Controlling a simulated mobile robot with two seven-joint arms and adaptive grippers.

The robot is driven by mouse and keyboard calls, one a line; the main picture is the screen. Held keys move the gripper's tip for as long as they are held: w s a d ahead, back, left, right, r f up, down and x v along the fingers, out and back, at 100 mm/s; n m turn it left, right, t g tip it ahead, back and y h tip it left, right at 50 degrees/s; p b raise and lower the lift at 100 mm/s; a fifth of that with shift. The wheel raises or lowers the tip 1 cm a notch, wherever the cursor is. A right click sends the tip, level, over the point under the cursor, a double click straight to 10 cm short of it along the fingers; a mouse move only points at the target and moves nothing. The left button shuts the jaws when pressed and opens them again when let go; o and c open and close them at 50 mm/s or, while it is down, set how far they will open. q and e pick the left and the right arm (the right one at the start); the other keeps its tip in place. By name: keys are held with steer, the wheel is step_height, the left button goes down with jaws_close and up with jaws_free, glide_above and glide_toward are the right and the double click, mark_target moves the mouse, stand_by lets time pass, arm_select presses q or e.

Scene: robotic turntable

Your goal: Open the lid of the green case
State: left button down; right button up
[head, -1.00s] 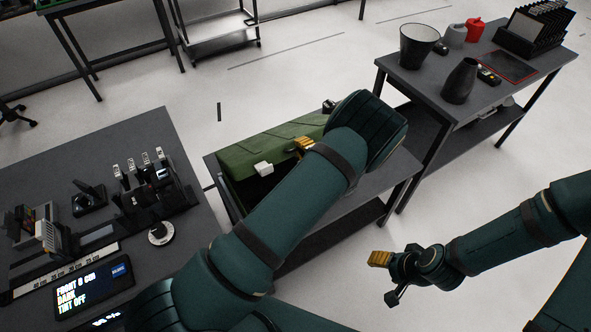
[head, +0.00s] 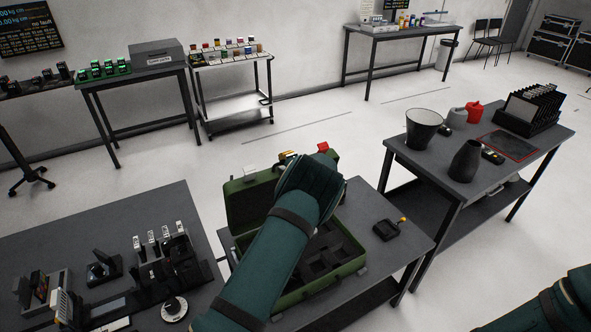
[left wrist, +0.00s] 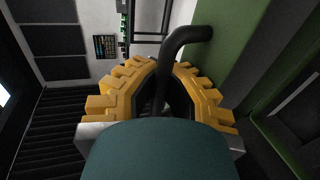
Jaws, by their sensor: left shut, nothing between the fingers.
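The green case (head: 350,268) stands on a small dark table. Its lid (head: 242,200) is raised at the back, and its dark foam-lined inside shows. My left arm crosses in front of the case and hides part of the lid and interior. My left gripper (head: 288,155) is at the lid's upper edge, mostly hidden behind my wrist. In the left wrist view its yellow fingers (left wrist: 160,68) are shut and empty. A black curved handle (left wrist: 178,42) passes close by them, beside a green surface (left wrist: 232,45). My right gripper is out of view; only its arm shows at lower right.
A small black device with a yellow knob (head: 387,229) lies right of the case. The right table (head: 455,180) holds a dark bucket, a vase and a rack. The left table (head: 130,215) holds several instruments. Floor behind the case is clear.

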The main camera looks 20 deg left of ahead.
arm_select(q)
steer(key=shift+w+a+r+h, duration=0.3)
steer(key=shift+w+a+r, duration=0.25)
steer(key=shift+w+a, duration=0.3)
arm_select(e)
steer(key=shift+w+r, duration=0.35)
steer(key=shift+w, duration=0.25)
arm_select(q)
steer(key=c, duration=1)
jaws_free()
steer(key=shift+s+d, duration=0.1)
steer(key=shift+s+f, duration=0.1)
steer(key=shift+s, duration=0.05)
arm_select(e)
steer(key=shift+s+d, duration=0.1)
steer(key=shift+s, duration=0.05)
arm_select(q)
steer(key=shift+s+d+f+g, duration=0.1)
steer(key=shift+f+g, duration=0.1)
steer(key=shift+g, duration=0.1)
steer(key=v, duration=1.2)
steer(key=shift+r, duration=0.25)
